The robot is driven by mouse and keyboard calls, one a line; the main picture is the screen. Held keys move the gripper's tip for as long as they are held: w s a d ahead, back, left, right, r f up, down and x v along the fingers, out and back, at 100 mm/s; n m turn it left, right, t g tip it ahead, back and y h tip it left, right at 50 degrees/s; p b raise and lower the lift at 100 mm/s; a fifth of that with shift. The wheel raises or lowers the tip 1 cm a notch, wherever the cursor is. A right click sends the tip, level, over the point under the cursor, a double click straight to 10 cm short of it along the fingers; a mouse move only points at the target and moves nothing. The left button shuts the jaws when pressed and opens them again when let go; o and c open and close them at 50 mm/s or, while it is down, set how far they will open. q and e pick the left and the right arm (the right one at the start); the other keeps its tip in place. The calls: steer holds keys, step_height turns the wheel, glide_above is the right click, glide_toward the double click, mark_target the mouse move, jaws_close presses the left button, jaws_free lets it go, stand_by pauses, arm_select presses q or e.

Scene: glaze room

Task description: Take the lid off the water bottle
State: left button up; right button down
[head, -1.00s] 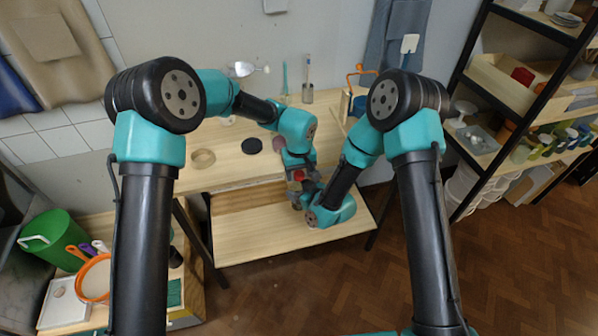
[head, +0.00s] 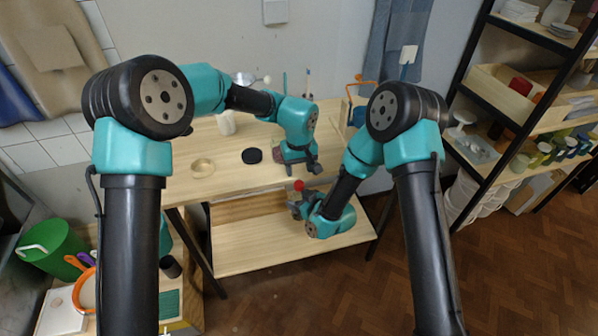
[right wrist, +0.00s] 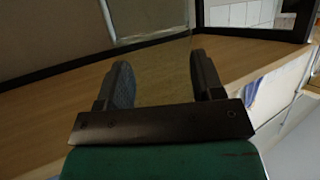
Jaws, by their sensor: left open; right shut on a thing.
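The red lid (head: 299,185) shows in the head view just above the fingers of my right gripper (head: 297,205), near the table's front edge. The right gripper is shut on the water bottle. In the right wrist view its clear, see-through body (right wrist: 158,75) fills the gap between the two dark fingers. The bottle's body is mostly hidden in the head view. My left gripper (head: 301,168) is open and empty, a little above and behind the red lid, apart from it. Whether the lid is loose on the bottle cannot be told.
On the wooden table stand a black disc (head: 252,156), a wooden ring (head: 203,167) and a white cup (head: 227,123). A lower wooden shelf (head: 250,252) lies under the table front. A loaded rack (head: 505,118) stands at right, a green bucket (head: 52,246) at left.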

mark_target(299, 184)
arm_select(q)
steer(key=shift+r, duration=0.85)
steer(key=shift+f, duration=0.2)
steer(key=shift+f, duration=3.85)
steer(key=shift+c, duration=0.4)
steer(key=c, duration=0.8)
steer(key=o, duration=1)
steer(key=shift+c, duration=0.2)
steer(key=shift+r, duration=2.25)
